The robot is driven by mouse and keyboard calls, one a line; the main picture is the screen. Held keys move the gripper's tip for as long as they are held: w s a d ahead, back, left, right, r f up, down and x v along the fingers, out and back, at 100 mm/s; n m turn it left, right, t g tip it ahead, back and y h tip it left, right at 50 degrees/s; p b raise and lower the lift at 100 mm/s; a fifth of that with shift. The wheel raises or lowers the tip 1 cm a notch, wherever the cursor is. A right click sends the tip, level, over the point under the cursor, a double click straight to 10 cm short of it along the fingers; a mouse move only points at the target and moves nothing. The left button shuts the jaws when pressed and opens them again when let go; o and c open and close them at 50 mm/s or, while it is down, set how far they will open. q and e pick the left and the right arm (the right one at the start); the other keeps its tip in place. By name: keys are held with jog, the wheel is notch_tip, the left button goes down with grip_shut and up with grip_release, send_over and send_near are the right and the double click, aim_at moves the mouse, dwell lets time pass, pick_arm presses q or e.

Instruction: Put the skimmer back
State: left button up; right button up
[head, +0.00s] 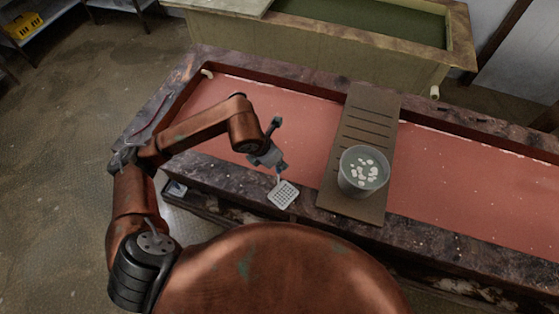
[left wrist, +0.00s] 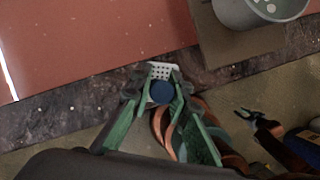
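The skimmer (head: 283,194) shows a pale, square, perforated head over the near stone edge of the basin. Its handle runs up into my left gripper (head: 275,168). In the left wrist view, the fingers of my left gripper close in around a blue round part just behind the skimmer's perforated head (left wrist: 159,70). Most of the handle is hidden by the fingers. A dark, two-pronged shape like my right gripper (left wrist: 258,121) shows low at the right of the left wrist view, apart from the skimmer; it is too small to tell its state. The head view does not show it.
A grey bucket (head: 350,182) with pale pieces floating in it stands on a slotted brown board (head: 367,117) across the red-floored basin (head: 450,180). The basin is clear either side of the board. A greenish tank (head: 330,45) stands behind.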

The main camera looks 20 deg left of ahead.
pick_arm(q)
jog(key=o, duration=0.5)
jog(key=shift+c, duration=0.2)
jog(key=shift+r, duration=0.2)
jog(key=b+v, duration=0.2)
jog(key=v, duration=1)
